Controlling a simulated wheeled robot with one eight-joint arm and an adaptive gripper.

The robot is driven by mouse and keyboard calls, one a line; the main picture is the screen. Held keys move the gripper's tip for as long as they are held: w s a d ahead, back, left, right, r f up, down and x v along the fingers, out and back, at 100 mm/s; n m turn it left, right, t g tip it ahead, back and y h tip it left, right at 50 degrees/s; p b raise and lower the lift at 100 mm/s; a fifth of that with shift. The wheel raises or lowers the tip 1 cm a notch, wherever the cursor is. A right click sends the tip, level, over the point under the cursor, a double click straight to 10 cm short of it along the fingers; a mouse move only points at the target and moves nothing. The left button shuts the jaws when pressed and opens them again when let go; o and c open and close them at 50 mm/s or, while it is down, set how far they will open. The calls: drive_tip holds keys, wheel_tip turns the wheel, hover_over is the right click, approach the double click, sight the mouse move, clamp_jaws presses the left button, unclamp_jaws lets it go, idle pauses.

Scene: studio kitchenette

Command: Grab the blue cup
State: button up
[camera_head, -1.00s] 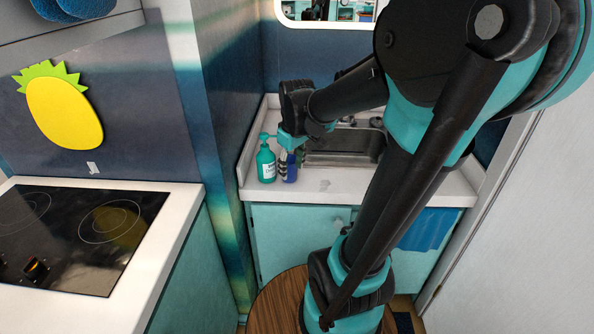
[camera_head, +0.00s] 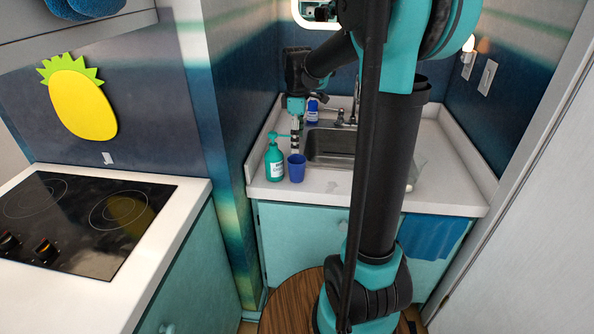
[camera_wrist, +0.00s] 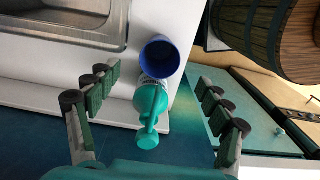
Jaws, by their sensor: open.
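The blue cup (camera_head: 297,168) stands upright on the white counter, just right of a teal pump bottle. In the wrist view the cup (camera_wrist: 160,58) shows its open rim, beyond the fingertips and roughly centred between them. My gripper (camera_head: 297,128) points down above and just behind the cup, and its lower end is small in the head view. In the wrist view my gripper (camera_wrist: 158,82) has its two fingers wide apart with nothing held between them.
The teal pump bottle (camera_head: 274,160) stands close beside the cup; it also shows between my fingers in the wrist view (camera_wrist: 148,105). A blue-and-white bottle (camera_head: 312,112) stands behind. The sink (camera_head: 330,146) is to the right. A side wall is close on the left.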

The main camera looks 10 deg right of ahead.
sight(298, 157)
wheel_tip(298, 157, down, 8)
drive_tip(key=shift+a+f, duration=0.1)
drive_tip(key=shift+f, duration=0.05)
idle(0.4)
drive_tip(key=c, duration=1.4)
drive_tip(key=shift+o, duration=0.2)
drive_tip(key=shift+r, duration=0.2)
drive_tip(key=shift+d+r, duration=0.2)
drive_tip(key=shift+r, duration=0.15)
wheel_tip(298, 157, up, 6)
drive_tip(key=s+d, duration=0.3)
drive_tip(key=d, duration=0.6)
drive_tip(key=s+d, duration=0.3)
drive_tip(key=d, duration=0.6)
drive_tip(key=shift+d, duration=0.2)
